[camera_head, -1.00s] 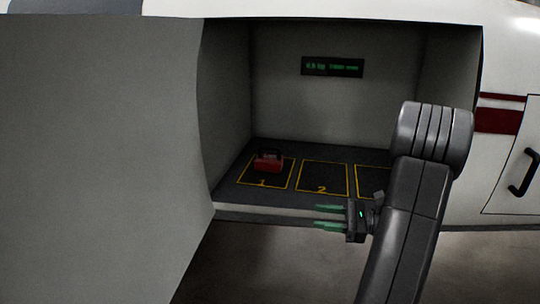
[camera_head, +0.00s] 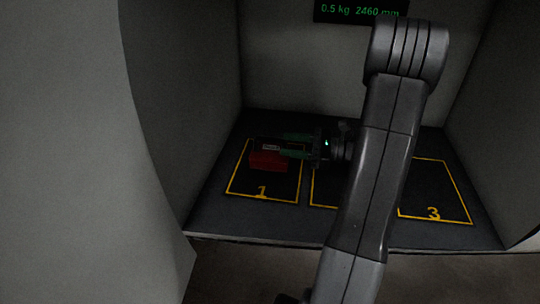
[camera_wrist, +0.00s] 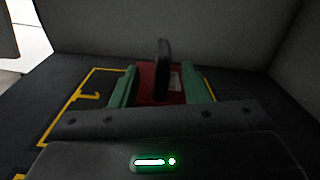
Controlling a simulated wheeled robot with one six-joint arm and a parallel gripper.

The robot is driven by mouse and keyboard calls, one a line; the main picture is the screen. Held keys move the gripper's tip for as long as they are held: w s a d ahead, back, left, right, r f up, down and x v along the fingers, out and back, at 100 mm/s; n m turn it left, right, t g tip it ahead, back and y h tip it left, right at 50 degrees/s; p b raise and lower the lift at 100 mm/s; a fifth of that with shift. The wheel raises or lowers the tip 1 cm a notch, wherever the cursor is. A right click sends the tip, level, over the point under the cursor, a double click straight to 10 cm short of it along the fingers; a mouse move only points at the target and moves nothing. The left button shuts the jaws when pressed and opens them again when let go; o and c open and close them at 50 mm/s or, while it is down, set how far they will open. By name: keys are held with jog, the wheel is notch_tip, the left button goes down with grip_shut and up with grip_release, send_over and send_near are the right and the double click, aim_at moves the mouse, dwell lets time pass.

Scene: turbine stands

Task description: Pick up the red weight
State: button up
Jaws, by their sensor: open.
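The red weight (camera_head: 268,161) sits on the bay floor inside the yellow outline marked 1. It is a red block with a black handle on top and a pale label. My gripper (camera_head: 283,147) is at the weight, reaching in from its right, with green fingers pointing left. In the wrist view the red weight (camera_wrist: 153,92) lies between the two open green fingers (camera_wrist: 162,88), its dark handle standing up in the middle. The fingers flank it; whether they touch it I cannot tell. My gripper hides part of the weight's near side there.
The bay has grey side walls, and a large grey panel (camera_head: 60,150) stands at the left. Outline 3 (camera_head: 435,190) is empty; my arm covers much of outline 2. A display (camera_head: 360,11) on the back wall reads 0.5 kg 2460 mm.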

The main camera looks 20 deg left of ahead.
aim_at(270, 139)
jog(key=shift+s+a+r, duration=0.1)
jog(key=shift+s+a, duration=0.15)
jog(key=shift+a, duration=0.3)
jog(key=x, duration=0.3)
jog(key=p+x, duration=0.1)
jog(key=x, duration=0.1)
jog(key=shift+w+a+r, duration=0.15)
jog(key=shift+w+r, duration=0.15)
jog(key=shift+c, duration=0.2)
grip_shut()
